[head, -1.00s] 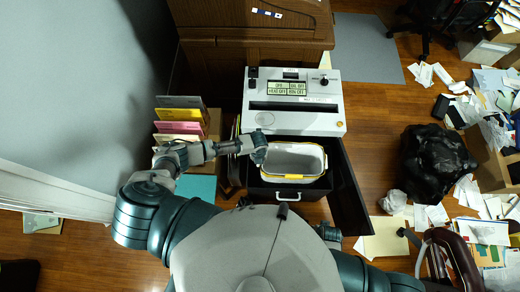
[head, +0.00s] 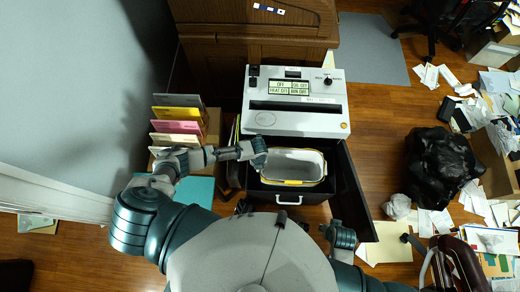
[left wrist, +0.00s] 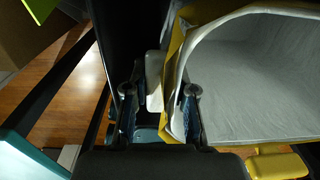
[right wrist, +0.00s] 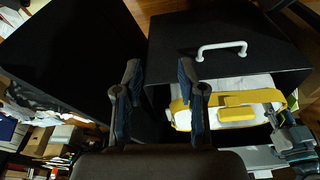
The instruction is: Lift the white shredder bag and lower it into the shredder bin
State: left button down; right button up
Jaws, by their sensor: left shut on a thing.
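The white shredder bag (head: 293,165) with a yellow rim is in the opening of the black shredder bin (head: 300,194), below the white-topped shredder (head: 290,120). I cannot tell how deep it sits. My left gripper (head: 260,152) is at the bag's left edge, shut on it; the left wrist view shows the bag's pale inside (left wrist: 255,85) and yellow edge by the fingers (left wrist: 160,92). My right gripper (head: 342,238) is open and empty, right of the bin's front. The right wrist view shows the bin's white handle (right wrist: 221,49) and the bag's yellow band (right wrist: 240,105).
The black shredder door (head: 355,205) stands open on the right. Colored folders (head: 178,120) are at the left. A black trash bag (head: 440,160) and scattered papers lie on the right of the floor. A wooden cabinet (head: 250,45) is behind.

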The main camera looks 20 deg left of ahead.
pick_arm(q)
notch_tip(320, 180, down, 7)
jog(key=b, duration=0.5)
pick_arm(e)
jog(key=w+a+r+t+y, duration=0.1)
jog(key=w+a+r+t, duration=0.2)
jog(key=w+r+t, duration=0.3)
jog(key=shift+w+a+r+t+y, duration=0.25)
jog(key=shift+w+r, duration=0.9)
jog(key=shift+w, duration=0.8)
pick_arm(q)
jog(key=shift+f, duration=0.2)
pick_arm(e)
jog(key=shift+f, duration=0.1)
pick_arm(q)
jog(key=shift+f+b, duration=0.35)
pick_arm(e)
jog(key=shift+s+f, duration=0.1)
jog(key=shift+f, duration=0.25)
pick_arm(q)
jog(key=shift+f+b, duration=0.65)
jog(key=shift+f, duration=0.25)
pick_arm(e)
jog(key=shift+s+f, duration=0.2)
jog(key=shift+f, duration=0.7)
pick_arm(q)
jog(key=c, duration=0.9)
grip_release()
